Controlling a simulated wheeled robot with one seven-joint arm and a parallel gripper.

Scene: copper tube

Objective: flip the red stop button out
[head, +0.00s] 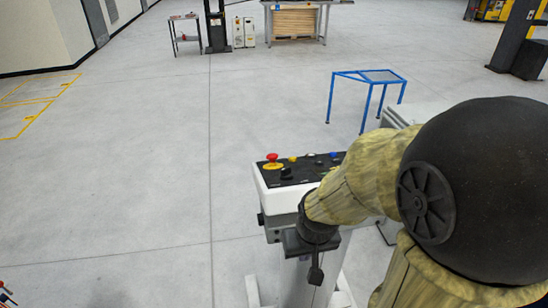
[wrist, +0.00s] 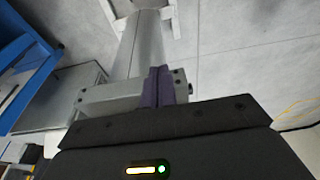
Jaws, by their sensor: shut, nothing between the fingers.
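The red stop button (head: 272,157) sits on a yellow base at the left far corner of the black-topped control panel (head: 291,171) in the head view. My gripper (head: 316,274) is lower in the picture, in front of the white panel box, pointing down and apart from the button. In the wrist view its purple fingers (wrist: 158,86) are together with nothing between them. The button does not show in the wrist view. My arm covers the right part of the panel.
The panel also bears yellow, black, white and blue controls (head: 313,158). Its grey stand (wrist: 144,45) shows behind my fingers in the wrist view. A blue-framed table (head: 367,77) stands beyond.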

